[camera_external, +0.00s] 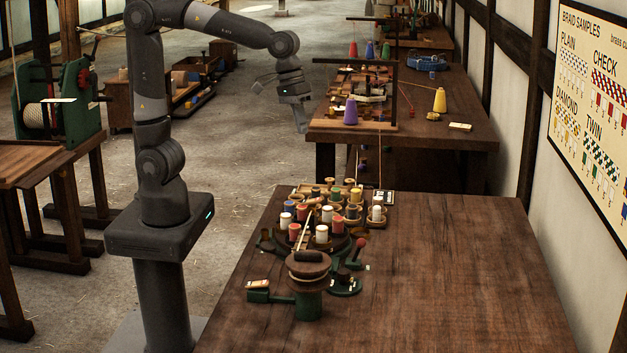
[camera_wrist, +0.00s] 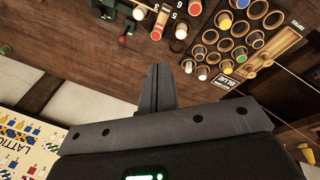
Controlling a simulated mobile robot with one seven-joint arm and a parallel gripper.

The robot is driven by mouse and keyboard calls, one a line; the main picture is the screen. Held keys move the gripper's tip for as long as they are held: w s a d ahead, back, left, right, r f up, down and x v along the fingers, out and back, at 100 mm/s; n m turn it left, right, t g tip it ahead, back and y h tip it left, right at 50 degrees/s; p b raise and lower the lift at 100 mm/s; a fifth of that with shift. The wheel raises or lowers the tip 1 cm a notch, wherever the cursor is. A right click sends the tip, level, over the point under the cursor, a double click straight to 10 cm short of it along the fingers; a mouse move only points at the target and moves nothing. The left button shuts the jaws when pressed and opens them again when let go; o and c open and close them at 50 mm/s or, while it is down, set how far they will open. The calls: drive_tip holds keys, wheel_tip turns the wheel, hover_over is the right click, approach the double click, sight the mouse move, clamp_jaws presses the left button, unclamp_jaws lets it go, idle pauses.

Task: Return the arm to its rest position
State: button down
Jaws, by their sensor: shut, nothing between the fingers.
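My arm rises from its dark column at the left of the external view and bends over at the elbow. My gripper (camera_external: 300,118) hangs from the wrist at the upper middle, above the floor gap beside the far table's left end. It is well clear of the near table (camera_external: 450,260). In the wrist view my gripper (camera_wrist: 158,80) has its two fingers together, with nothing seen between them.
The near table carries a green braiding device (camera_external: 308,285) and several bobbins in a holder (camera_external: 375,218). Bobbins also show in the wrist view (camera_wrist: 225,20). A far table (camera_external: 470,140) holds coloured cones, including a purple one (camera_external: 350,111) close to my gripper. The near table's right side is bare.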

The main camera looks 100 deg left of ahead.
drive_tip(key=s+a+f+m+t, duration=0.1)
drive_tip(key=s+a+m, duration=0.1)
drive_tip(key=s, duration=0.7)
drive_tip(key=s+a+f+m+t+y, duration=0.1)
drive_tip(key=s+a+m+t, duration=0.1)
drive_tip(key=s+m, duration=0.3)
drive_tip(key=shift+s+a, duration=0.35)
drive_tip(key=shift+s, duration=1.6)
